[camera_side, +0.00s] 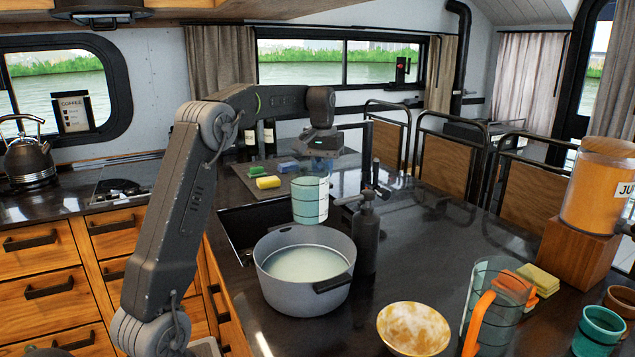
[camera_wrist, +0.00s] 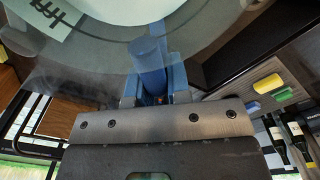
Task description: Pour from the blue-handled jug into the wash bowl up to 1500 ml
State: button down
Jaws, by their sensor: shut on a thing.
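A clear jug with a pale green tint (camera_side: 310,204) hangs above the back rim of the wash bowl and looks about upright in the side view. Its blue handle (camera_wrist: 150,62) shows in the wrist view between my fingers. My gripper (camera_side: 319,160) is shut on this handle; the fingertips are small and hard to make out in the side view. The wash bowl (camera_side: 276,283) is a grey pot with dark side grips, standing on the dark counter, with pale liquid inside. No stream between jug and bowl is visible. The level in the jug is unclear.
A dark soap bottle (camera_side: 366,235) stands right of the bowl, near a tap. An orange-handled jug (camera_side: 488,310), a patterned bowl (camera_side: 413,328), sponges (camera_side: 540,281) and a teal cup (camera_side: 598,331) stand at the front right. A juice dispenser (camera_side: 598,185) stands behind them.

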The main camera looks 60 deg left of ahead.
jog(key=w+a+t+y, duration=0.1)
jog(key=w+a, duration=0.1)
jog(key=w, duration=0.5)
jog(key=shift+a+m, duration=0.3)
dwell(0.8)
jog(key=shift+s+d+r+t+y, duration=0.2)
jog(key=shift+r+t+y, duration=0.1)
jog(key=shift+t, duration=0.1)
jog(key=shift+s+d+r+t+y, duration=0.65)
jog(key=shift+s+r+t+y, duration=0.1)
jog(key=shift+r+t, duration=0.1)
